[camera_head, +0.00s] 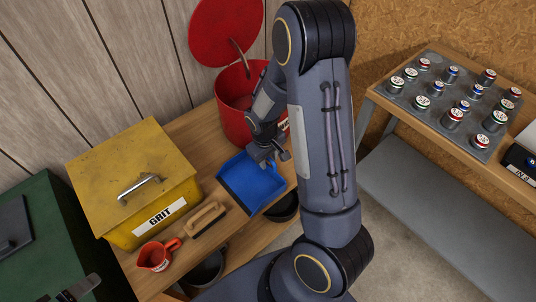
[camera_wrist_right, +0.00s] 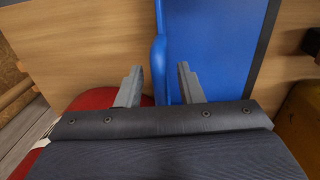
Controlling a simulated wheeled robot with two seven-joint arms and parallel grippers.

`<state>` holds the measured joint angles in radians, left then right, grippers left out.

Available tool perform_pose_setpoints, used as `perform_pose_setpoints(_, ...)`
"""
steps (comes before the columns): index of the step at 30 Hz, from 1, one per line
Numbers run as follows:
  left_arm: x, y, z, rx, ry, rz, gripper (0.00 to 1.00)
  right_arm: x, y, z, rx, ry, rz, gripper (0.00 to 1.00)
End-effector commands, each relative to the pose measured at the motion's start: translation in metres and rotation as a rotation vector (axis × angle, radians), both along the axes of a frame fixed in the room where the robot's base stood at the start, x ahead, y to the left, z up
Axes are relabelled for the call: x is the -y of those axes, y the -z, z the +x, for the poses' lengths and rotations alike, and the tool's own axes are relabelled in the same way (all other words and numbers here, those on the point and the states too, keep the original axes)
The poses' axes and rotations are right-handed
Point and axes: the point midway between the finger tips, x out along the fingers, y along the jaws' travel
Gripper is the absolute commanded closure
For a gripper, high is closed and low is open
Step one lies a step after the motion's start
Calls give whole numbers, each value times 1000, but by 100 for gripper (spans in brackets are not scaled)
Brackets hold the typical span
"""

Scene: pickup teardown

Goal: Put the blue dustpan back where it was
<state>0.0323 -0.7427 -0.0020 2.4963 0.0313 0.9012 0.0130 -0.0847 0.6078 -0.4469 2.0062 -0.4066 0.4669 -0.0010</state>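The blue dustpan (camera_head: 240,182) lies on the wooden bench between the red bin and the wooden-handled brush; it also shows in the right wrist view (camera_wrist_right: 215,45). My right gripper (camera_head: 270,160) is over the dustpan's far right end. In the right wrist view my right gripper (camera_wrist_right: 160,80) has its fingers apart, with a narrow raised blue part of the dustpan between them. A gap shows beside that part, so the fingers look open around it. A dark shape at the lower left of the head view may be my left gripper; its fingers are not clear.
A red bin (camera_head: 233,120) with its lid up stands behind the dustpan. A yellow GRIT box (camera_head: 120,165), a brush (camera_head: 206,217) and a red cup (camera_head: 157,256) are to the left. A dark bowl (camera_head: 285,208) sits close by the dustpan's right side.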

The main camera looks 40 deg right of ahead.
Motion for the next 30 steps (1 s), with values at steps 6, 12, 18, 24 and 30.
perform_pose_setpoints(6, 0, -2, 0, 0, 0, 0, 0, -3, -27, 1, 7, -1, 1, 66)
perform_pose_setpoints(12, 0, -3, 0, 0, 0, 0, 0, -7, -71, 0, 8, -1, 1, 66)
perform_pose_setpoints(18, 0, -4, 0, 0, 0, 0, 0, -11, -106, 0, 5, -1, 0, 66)
perform_pose_setpoints(24, 0, -4, 0, 0, 0, 0, 0, -13, -123, -4, 9, 6, 13, 66)
perform_pose_setpoints(30, 0, -5, 0, 0, 0, 0, 0, -34, -161, -39, 107, 80, 174, 66)
